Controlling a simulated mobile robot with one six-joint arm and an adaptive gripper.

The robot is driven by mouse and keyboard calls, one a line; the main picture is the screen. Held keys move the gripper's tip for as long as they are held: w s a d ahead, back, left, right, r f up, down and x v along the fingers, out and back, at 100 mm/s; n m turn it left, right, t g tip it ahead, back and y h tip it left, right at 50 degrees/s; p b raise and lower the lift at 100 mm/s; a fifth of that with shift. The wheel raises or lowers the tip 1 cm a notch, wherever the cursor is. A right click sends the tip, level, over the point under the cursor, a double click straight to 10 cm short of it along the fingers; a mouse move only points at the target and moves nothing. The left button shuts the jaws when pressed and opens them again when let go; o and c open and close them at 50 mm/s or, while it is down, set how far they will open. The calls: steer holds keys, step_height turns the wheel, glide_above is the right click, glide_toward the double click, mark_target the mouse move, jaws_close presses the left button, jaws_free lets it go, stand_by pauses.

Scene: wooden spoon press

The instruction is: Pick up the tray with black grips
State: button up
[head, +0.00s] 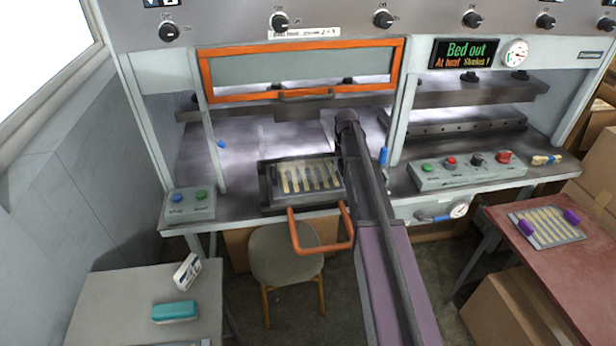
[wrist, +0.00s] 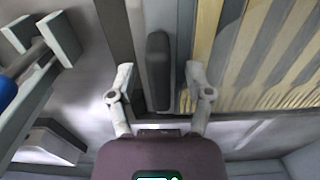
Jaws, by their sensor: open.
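The tray with black grips (head: 300,202) lies on the press bed in the head view, with several pale wooden spoon shapes on it. Its right side is partly hidden by my arm. In the wrist view one black grip (wrist: 158,50) stands upright in the picture, with the slatted wooden pieces (wrist: 270,45) to its right. My gripper (wrist: 159,80) is open, with one finger on each side of this grip. A gap shows between the grip and each finger. My gripper is hidden behind the arm in the head view.
An orange U-shaped handle (head: 322,248) juts out in front of the bed, above a stool (head: 284,262). The orange-framed guard (head: 300,97) is above the tray. Another tray with purple grips (head: 548,230) lies on the red table at right. A control box (head: 465,172) stands right of my arm.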

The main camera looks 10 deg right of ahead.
jaws_close()
steer(key=shift+r, duration=0.2)
step_height(320, 180, up, 4)
steer(key=p, duration=0.4)
steer(key=shift+f, duration=0.2)
steer(key=s+d+r+p, duration=0.1)
steer(key=s+d, duration=0.1)
steer(key=s, duration=1.3)
steer(key=shift+s+d, duration=0.35)
steer(key=shift+s, duration=0.05)
